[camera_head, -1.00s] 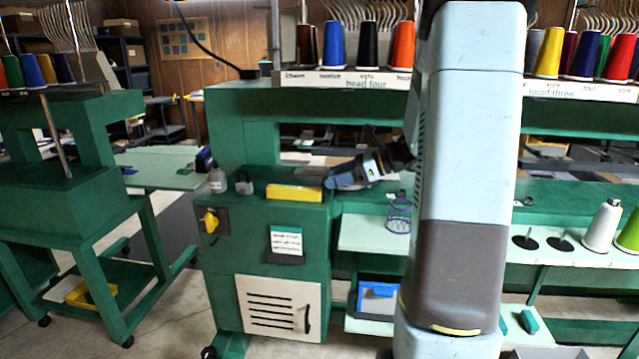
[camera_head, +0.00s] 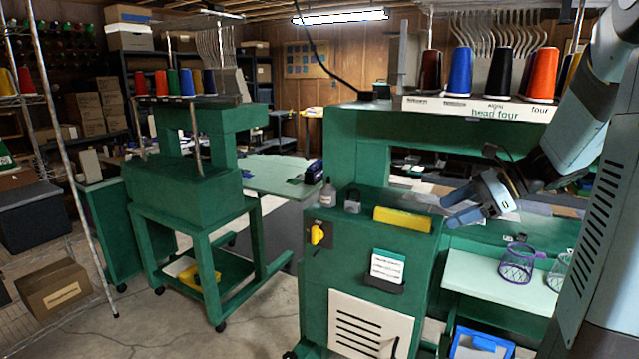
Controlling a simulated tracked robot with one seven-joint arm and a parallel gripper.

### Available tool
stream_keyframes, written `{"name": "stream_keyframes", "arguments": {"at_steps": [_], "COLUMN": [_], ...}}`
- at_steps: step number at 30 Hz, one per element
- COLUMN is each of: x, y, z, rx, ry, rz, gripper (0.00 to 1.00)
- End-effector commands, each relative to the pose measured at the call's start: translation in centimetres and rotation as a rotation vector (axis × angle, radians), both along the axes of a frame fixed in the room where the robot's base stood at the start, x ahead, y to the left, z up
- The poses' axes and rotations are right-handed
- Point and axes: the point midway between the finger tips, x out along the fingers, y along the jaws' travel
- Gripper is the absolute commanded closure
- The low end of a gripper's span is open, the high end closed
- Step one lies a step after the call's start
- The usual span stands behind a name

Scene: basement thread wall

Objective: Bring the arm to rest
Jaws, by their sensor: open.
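My gripper (camera_head: 452,209) is in the right half of the head view, at the end of my arm, which comes in from the right edge. Its blue-grey fingers point left and are apart, with nothing seen between them. It appears in front of the green machine (camera_head: 350,140) marked "head four", just right of the yellow block (camera_head: 403,219) on the cabinet top. I cannot tell how far it is above the surface.
A purple wire basket (camera_head: 516,264) stands on the pale shelf below my gripper. Thread cones (camera_head: 460,73) line the rack above. A second green machine (camera_head: 180,185) on a wheeled stand is at left.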

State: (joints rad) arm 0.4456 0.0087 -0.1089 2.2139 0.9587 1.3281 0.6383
Motion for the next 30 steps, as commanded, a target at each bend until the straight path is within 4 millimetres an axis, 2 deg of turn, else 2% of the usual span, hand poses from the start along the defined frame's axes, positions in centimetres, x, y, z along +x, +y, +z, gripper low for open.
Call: {"name": "stream_keyframes", "arguments": {"at_steps": [1,3,12,24,30], "x": [-1.1,-2.6,-9.0,-15.8,-18.0], "y": [1.3,2.6,6.2,7.4,7.2], "z": [0.4,0.6,1.3,2.2,2.9], "rx": [-0.058,-0.143,-0.501,-0.979,-1.191], "ry": [-0.031,-0.074,-0.279,-0.591,-0.729], "rz": [0.057,0.137,0.489,0.958,1.157], "gripper": [0.39,0.39,0.39,0.39,0.39]}}
